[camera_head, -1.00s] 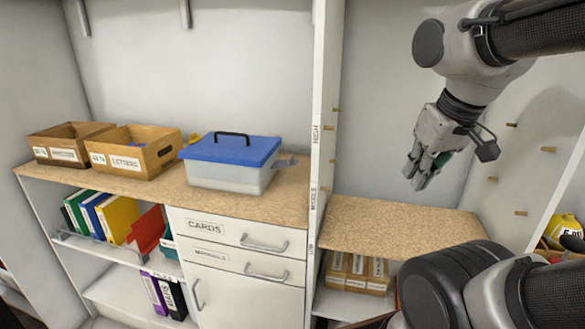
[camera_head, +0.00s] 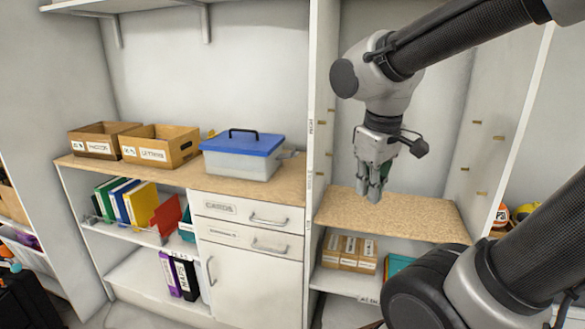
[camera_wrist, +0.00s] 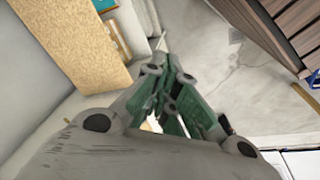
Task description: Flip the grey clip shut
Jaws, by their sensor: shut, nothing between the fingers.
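A clear box with a blue lid (camera_head: 242,146) and a black handle stands on the wooden counter. A grey clip (camera_head: 288,153) sticks out at the right end of the box, partly hidden behind it; its exact angle is too small to tell. My gripper (camera_head: 374,198) is shut and empty, pointing down above the lower shelf board to the right of the upright panel, well apart from the box. In the wrist view my gripper (camera_wrist: 172,112) shows its fingers together, with neither the box nor the clip visible.
The white upright panel (camera_head: 318,120) stands between my gripper and the box. The wooden counter (camera_head: 290,180) also holds two cardboard boxes (camera_head: 158,146) at left. The shelf board (camera_head: 400,218) under my gripper is bare. Drawers (camera_head: 250,215) sit below the counter.

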